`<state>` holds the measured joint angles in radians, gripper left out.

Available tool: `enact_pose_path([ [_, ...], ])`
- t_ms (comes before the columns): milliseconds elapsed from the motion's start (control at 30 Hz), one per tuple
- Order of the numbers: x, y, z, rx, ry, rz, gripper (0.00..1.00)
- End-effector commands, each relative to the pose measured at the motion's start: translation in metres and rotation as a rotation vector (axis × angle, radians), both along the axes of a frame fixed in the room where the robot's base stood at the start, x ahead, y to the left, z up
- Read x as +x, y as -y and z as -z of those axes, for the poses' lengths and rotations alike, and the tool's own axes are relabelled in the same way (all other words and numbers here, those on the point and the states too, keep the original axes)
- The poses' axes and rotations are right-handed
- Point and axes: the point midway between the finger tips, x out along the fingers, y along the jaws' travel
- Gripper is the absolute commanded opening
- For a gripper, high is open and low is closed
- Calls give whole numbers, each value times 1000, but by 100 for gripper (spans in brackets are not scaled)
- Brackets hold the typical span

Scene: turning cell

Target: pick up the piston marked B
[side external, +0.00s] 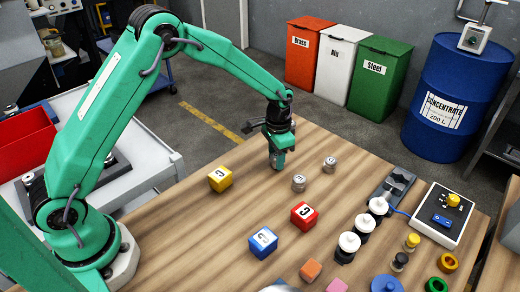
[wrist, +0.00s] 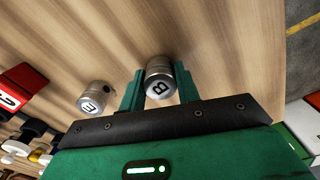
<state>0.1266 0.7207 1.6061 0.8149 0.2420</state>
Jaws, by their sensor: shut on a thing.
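The piston marked B (wrist: 159,80) is a silver metal cylinder with a black letter on its end. In the wrist view it sits between the two green fingers of my gripper (wrist: 158,92), which are shut on it. In the side view my gripper (side external: 277,160) points down at the far part of the wooden table, and the piston is mostly hidden by the fingers. I cannot tell whether it touches the table. Another silver piston, with a letter that looks like E (wrist: 92,97), stands to the left in the wrist view, apart from my gripper.
Two loose silver pistons, a nearer one (side external: 299,183) and a farther one (side external: 330,165), stand right of my gripper. A yellow cube (side external: 220,179), a red cube (side external: 304,216) and a blue cube (side external: 263,242) lie nearer. Several white-topped parts (side external: 348,243) and a control box (side external: 443,214) are at right.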

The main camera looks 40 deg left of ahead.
Motion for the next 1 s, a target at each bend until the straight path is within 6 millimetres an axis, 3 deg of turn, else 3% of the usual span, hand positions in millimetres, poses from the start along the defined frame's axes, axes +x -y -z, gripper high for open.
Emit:
enact_pose_path([
  [267, 0, 1, -37, -1, 4, 1, 7],
  [700, -49, 63, -80, -1, 2, 4, 7],
  [1000, -68, 87, -99, 0, 1, 2, 7],
])
